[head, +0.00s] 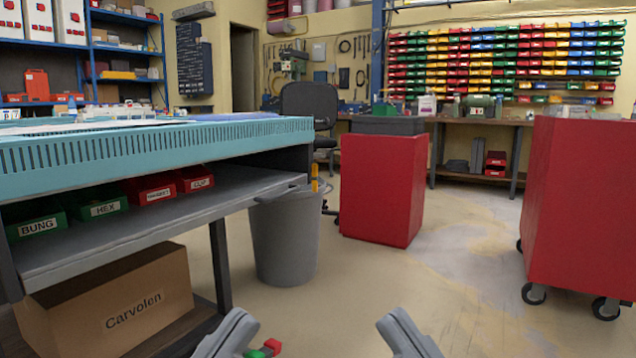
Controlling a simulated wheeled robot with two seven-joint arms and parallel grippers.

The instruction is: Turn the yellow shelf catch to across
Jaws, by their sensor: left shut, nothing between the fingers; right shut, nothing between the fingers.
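The yellow shelf catch (314,180) is a small piece at the right end of the shelf (160,225) under the blue-green bench top. It looks upright, just above the rim of a grey bin. My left gripper (238,322) is at the bottom of the head view, left of centre, shut and empty. My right gripper (397,322) is at the bottom, right of centre, also shut and empty. Both are well apart from the catch, and their lower parts are cut off by the frame edge.
The grey bin (286,240) stands below the shelf end. Labelled red and green boxes, including HEX (104,209), sit on the shelf. A cardboard box (110,305) is underneath. Red cabinets (382,190) stand to the right.

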